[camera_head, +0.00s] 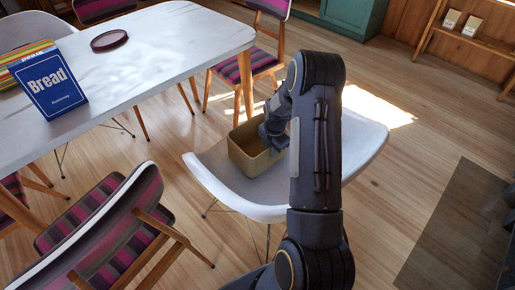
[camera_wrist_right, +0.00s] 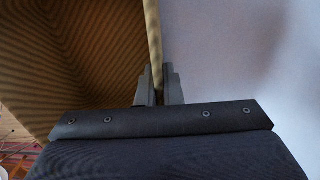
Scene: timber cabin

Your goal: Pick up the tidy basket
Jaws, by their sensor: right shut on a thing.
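The tidy basket (camera_head: 243,158) is a tan, open-topped box on the seat of a white chair (camera_head: 222,183). My right gripper (camera_head: 270,138) is at the basket's right side, under my dark arm. In the right wrist view the gripper's fingers (camera_wrist_right: 158,88) are shut on the thin basket wall (camera_wrist_right: 153,45), one finger on each side of it. The ribbed inside of the basket (camera_wrist_right: 75,55) fills the left of that view. The arm hides part of the basket and chair in the head view. My left gripper is not in view.
A white table (camera_head: 150,60) at upper left holds a blue Bread book (camera_head: 50,85) and a dark round dish (camera_head: 109,40). A striped chair (camera_head: 105,235) stands at lower left, another (camera_head: 245,65) behind the table. Wooden floor is clear at right, beside a dark mat (camera_head: 450,235).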

